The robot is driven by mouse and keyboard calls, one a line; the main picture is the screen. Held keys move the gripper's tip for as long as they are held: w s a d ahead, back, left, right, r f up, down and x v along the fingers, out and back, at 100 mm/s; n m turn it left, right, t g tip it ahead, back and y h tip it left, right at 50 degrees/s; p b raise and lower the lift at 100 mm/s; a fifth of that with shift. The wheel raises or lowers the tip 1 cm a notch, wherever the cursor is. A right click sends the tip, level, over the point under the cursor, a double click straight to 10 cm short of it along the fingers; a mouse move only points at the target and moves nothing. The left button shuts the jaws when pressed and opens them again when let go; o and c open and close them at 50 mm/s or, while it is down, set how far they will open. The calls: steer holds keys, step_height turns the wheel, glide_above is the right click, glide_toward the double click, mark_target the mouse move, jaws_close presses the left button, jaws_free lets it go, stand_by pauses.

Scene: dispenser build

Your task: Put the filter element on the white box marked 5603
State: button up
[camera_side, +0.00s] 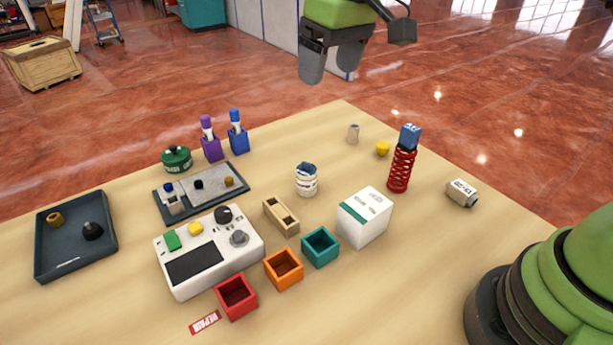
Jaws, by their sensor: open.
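My gripper (331,68) is open and empty, raised high beyond the far edge of the table, well clear of everything on it. A white box (362,222) with a green stripe stands right of the table's middle; its marking is too small to read. Its top is bare. A short white ribbed cylinder (306,186) with something blue on top stands behind and left of the box, apart from it; it looks like the filter element, though I cannot be certain. A tan labelled cylinder (461,193) lies at the right.
A red spring (401,170) with a blue block (410,136) on top stands behind the box. Teal (320,247), orange (283,268) and red (236,297) open bins and a white control unit (208,252) are left of it. A dark tray (76,263) lies far left.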

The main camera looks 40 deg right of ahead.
steer(key=n+g, duration=0.2)
glide_above(307, 163)
step_height(307, 163, down, 10)
steer(key=r, duration=0.1)
steer(key=shift+h, duration=0.5)
steer(key=f, duration=0.5)
steer(key=w+f, duration=0.1)
steer(key=f, duration=0.1)
steer(key=shift+a+f, duration=0.25)
steer(key=shift+f, duration=0.15)
steer(key=f, duration=0.3)
steer(key=s+f, duration=0.1)
steer(key=shift+d+f, duration=0.25)
steer(key=shift+f, duration=0.6)
steer(key=c, duration=1.1)
